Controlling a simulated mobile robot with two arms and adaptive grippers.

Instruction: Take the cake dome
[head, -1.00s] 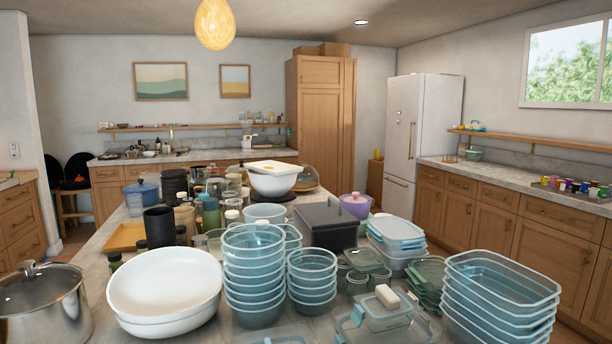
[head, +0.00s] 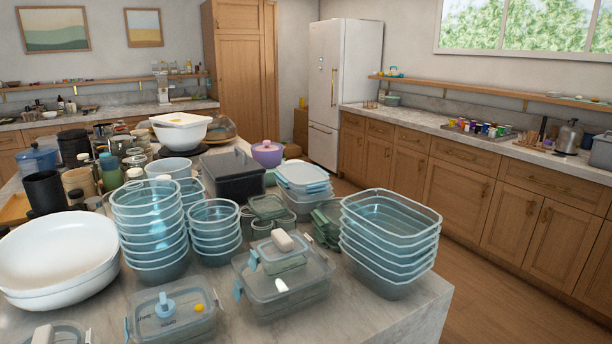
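What looks like the cake dome (head: 223,129) is a clear, brownish-tinted rounded cover at the far end of the cluttered island in the head view. A white bowl (head: 181,136) stands in front of it and hides its left part. I cannot tell what is under the dome. Neither of my grippers shows in the head view.
The island (head: 420,297) is crowded. Stacked clear bowls (head: 152,230), a dark lidded box (head: 233,178), a purple pot (head: 267,154) and stacked rectangular tubs (head: 388,240) stand nearer than the dome. Open wooden floor (head: 500,290) lies right of the island.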

